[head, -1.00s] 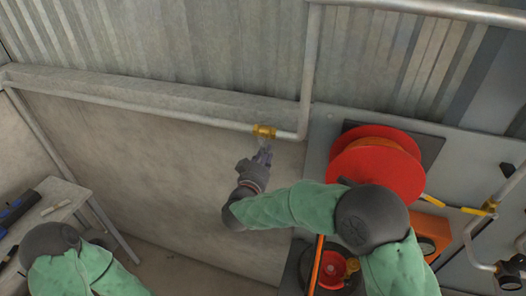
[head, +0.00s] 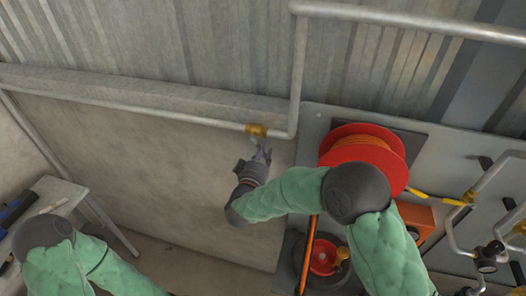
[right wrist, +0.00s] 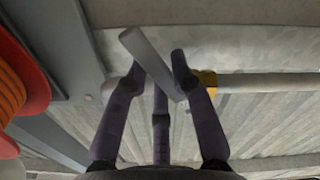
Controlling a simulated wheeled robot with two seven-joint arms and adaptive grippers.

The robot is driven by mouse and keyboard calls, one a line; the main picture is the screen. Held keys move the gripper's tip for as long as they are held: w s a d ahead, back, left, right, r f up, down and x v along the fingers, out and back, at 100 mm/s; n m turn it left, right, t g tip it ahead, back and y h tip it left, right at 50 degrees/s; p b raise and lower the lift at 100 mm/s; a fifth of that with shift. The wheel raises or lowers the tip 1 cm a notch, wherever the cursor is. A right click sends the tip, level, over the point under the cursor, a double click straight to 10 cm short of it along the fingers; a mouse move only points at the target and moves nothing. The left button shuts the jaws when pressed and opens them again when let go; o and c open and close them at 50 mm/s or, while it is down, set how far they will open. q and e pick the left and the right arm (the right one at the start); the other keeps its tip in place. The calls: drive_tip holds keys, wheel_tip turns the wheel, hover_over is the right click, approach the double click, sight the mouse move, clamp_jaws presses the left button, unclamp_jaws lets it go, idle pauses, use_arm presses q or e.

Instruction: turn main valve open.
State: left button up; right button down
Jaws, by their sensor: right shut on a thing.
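The main valve is a brass-yellow body (head: 256,130) on the grey pipe along the wall, left of the pipe's upward bend. Its body also shows in the right wrist view (right wrist: 207,82), partly behind a finger. A flat grey lever handle (right wrist: 150,62) lies slantwise between the fingers of my right gripper (head: 263,153). The right gripper is just below the valve in the head view and is shut on the handle. Part of the handle is hidden by the fingers. My left arm shows at the lower left, but its gripper is out of view.
A red hose reel (head: 365,155) with orange hose stands right of the valve, close to my right arm. Grey pipes with brass fittings (head: 467,198) are at the far right. A table (head: 68,192) with dark items is at the left. The wall left of the valve is clear.

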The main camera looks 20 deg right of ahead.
drive_tip(key=c, duration=1)
unclamp_jaws()
